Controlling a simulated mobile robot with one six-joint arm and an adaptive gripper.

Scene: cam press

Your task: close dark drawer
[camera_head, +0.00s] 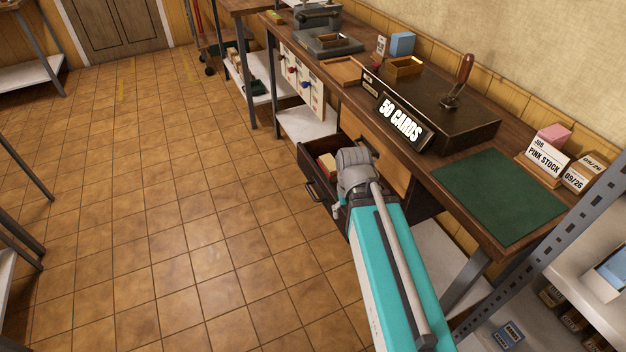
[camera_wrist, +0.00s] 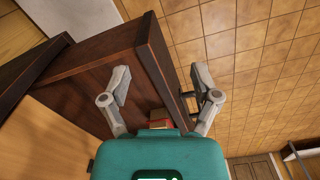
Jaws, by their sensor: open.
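The dark drawer (camera_head: 312,165) is pulled out from under the workbench, with a dark handle (camera_head: 311,192) on its front and red and tan items (camera_head: 327,164) inside. My gripper (camera_head: 352,165) is over the drawer's near part in the head view and hides some of it. In the wrist view my gripper (camera_wrist: 160,72) is open, its fingers on either side of the drawer's dark front edge (camera_wrist: 160,66). I see no grip on it, and whether a finger touches it I cannot tell. A red and tan item (camera_wrist: 160,117) shows just above the wrist housing.
A lighter wooden drawer front (camera_head: 376,152) is above and right of the dark drawer. The workbench top holds a "50 CARDS" sign (camera_head: 400,124), a dark press base and a green mat (camera_head: 500,195). A grey shelf post (camera_head: 560,240) stands at right. The tiled floor (camera_head: 170,220) at left is clear.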

